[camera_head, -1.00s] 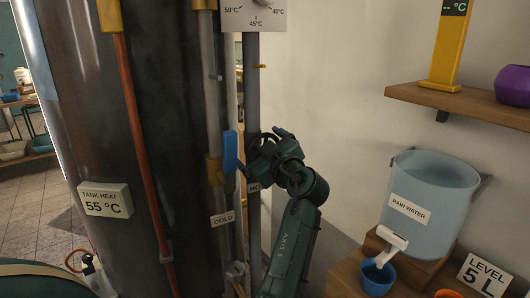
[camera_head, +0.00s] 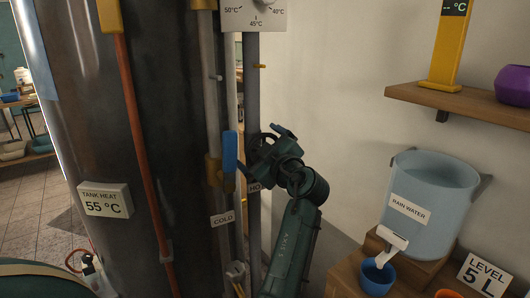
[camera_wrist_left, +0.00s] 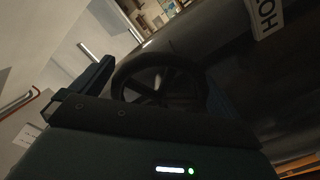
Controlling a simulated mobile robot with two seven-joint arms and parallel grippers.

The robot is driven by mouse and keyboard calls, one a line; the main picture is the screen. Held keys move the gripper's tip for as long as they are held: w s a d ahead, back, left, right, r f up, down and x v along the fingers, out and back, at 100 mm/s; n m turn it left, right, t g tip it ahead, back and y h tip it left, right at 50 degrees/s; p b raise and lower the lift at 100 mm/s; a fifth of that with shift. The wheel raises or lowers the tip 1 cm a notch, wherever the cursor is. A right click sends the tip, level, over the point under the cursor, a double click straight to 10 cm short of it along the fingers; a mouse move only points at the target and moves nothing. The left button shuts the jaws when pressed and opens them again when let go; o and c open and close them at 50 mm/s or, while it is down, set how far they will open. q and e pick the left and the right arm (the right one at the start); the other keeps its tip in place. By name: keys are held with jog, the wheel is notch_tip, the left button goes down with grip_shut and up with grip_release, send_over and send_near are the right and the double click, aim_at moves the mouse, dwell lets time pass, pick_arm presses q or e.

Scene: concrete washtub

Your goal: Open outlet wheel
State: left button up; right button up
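My left gripper (camera_head: 262,150) is beside the vertical pipe with the "HO…" tag (camera_head: 254,187), right of the blue lever (camera_head: 230,151). A dark spoked wheel (camera_wrist_left: 158,90) shows in the left wrist view, in front of that gripper. One finger (camera_wrist_left: 88,88) is at the wheel's left side, and the other is dark and hard to make out on its right. The fingers look spread apart; I cannot tell whether they touch the rim. In the head view the gripper mostly hides the wheel. My right gripper is not in view.
The "COLD" pipe tag (camera_head: 222,219) hangs lower left of the gripper. A large metal tank (camera_head: 85,130) fills the left side. A rain water bucket (camera_head: 432,205) with a tap stands at right, below a wooden shelf (camera_head: 455,105). The wall between is clear.

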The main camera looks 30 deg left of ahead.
pick_arm(q)
jog(key=shift+s+d+f+b, duration=0.15)
jog(key=shift+s+d+b, duration=0.1)
jog(key=shift+d+b, duration=0.25)
jog(key=b+v, duration=0.3)
jog(key=v, duration=0.3)
jog(key=shift+a, duration=0.1)
